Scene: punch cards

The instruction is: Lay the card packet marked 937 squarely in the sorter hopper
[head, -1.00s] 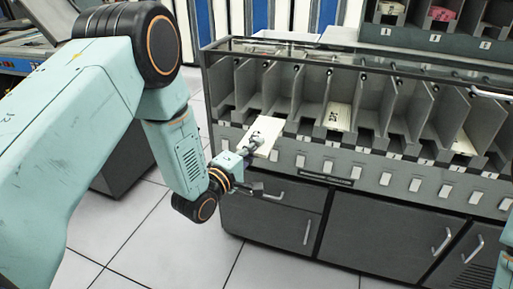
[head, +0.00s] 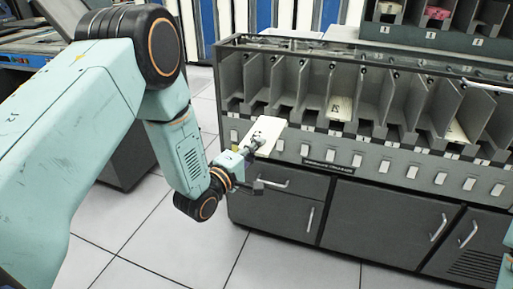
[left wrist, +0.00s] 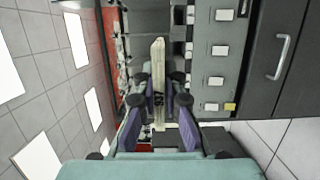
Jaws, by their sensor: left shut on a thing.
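My left gripper (head: 255,144) is shut on a pale card packet (head: 267,133) and holds it in front of the sorter's lower left pockets. The packet stands out past the fingertips and looks tilted in the head view. In the left wrist view the packet (left wrist: 158,60) is seen narrow, between the fingers (left wrist: 158,92). Dark marks show on it near the fingers, partly covered; I cannot read the number. I cannot tell which part is the sorter hopper. My right gripper is out of view.
The grey sorter (head: 330,165) has a row of upright pockets. One pocket holds a pale marked card packet (head: 340,108), another a pale packet (head: 456,132). A shelf unit (head: 420,38) stands behind. A machine (head: 40,38) stands at the back left. Open tiled floor (head: 150,235) lies in front.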

